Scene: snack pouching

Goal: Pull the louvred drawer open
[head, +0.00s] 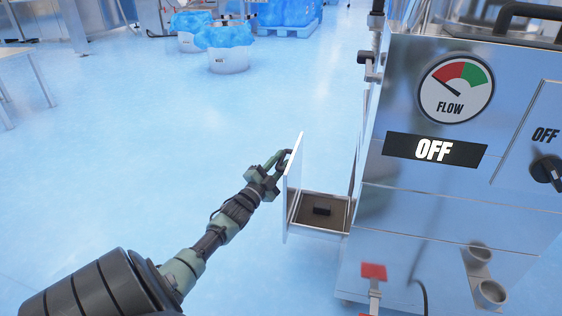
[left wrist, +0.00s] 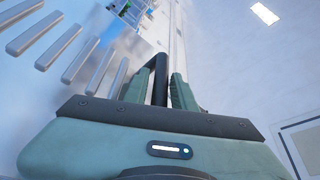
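The drawer (head: 319,232) stands out from the left side of the steel machine, open, with its tray showing. Its front panel (head: 293,190) is seen nearly edge-on in the head view. In the left wrist view the louvre slats (left wrist: 58,47) show at the upper left. My left gripper (head: 281,160) is at the outer side of the front panel. In the left wrist view its fingers (left wrist: 159,88) lie on both sides of the black bar handle (left wrist: 160,66), close against it. My right gripper is not in view.
A small dark block (head: 322,210) lies in the drawer. The machine (head: 440,215) fills the right, with a flow gauge (head: 456,90) and an OFF sign (head: 434,150). A red-topped part (head: 374,271) stands near its lower front. Floor left of the drawer is clear.

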